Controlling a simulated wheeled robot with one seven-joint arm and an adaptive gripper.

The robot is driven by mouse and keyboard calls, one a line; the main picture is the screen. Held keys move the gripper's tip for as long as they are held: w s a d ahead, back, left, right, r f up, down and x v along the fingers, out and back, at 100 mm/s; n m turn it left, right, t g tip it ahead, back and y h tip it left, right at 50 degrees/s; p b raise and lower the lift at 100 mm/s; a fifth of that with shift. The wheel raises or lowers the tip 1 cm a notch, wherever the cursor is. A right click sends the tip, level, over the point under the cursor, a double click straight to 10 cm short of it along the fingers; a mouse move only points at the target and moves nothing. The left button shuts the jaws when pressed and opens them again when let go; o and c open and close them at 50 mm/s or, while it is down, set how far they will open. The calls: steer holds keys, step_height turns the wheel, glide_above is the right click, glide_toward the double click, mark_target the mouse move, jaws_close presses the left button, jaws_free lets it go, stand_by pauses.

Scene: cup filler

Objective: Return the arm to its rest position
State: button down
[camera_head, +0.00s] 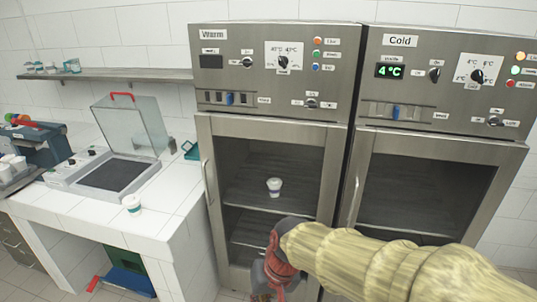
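My arm, in a pale yellow sleeve, reaches in from the lower right. My gripper (272,284), with red and dark parts, hangs low in front of the Warm cabinet's door. Its fingers are too small and dark to tell whether they are open or shut, and I see no object clearly in them. A white cup with a dark band (274,187) stands upright on a shelf inside the Warm cabinet (276,110), above my gripper. The Warm door looks shut.
The Cold cabinet (445,120) stands to the right, reading 4°C, with its door shut. A wall shelf (110,75) holds small items.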

steer(key=s+d+r+t+h, duration=0.1)
steer(key=s+d+r, duration=0.2)
steer(key=d, duration=0.4)
steer(key=s+d+r+m+t+h, duration=0.1)
steer(key=s+d+r+t, duration=0.1)
steer(key=d, duration=0.5)
steer(key=s+d+r+m+t+h, duration=0.1)
steer(key=s+d+r, duration=0.4)
steer(key=d, duration=0.2)
steer(key=shift+d, duration=0.2)
steer(key=shift+r, duration=0.15)
stand_by(0.4)
